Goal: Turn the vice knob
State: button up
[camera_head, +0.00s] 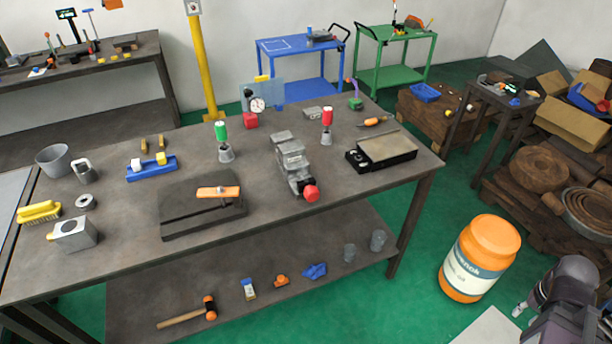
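A grey metal vice (290,158) lies on the workbench, right of the middle. Its round red knob (311,193) is at the vice's near end, facing the front edge of the bench. Nothing touches the knob. My gripper (526,313) shows in part at the lower right, beyond the right end of the bench and well apart from the vice. It is small and partly cut off, so whether its fingers are open or shut cannot be told.
On the workbench (120,235), a dark plate with an orange-handled tool (218,192) lies left of the vice. A black-and-grey block (385,150) lies right, and red and green-topped pieces stand close behind. An orange jar (480,258) is right of the bench.

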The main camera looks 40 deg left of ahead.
aim_at(311, 193)
jog(key=z, duration=0.05)
jog(key=k, duration=1.65)
jog(key=u, duration=1.25)
jog(key=i, duration=1)
jog(key=z, duration=0.1)
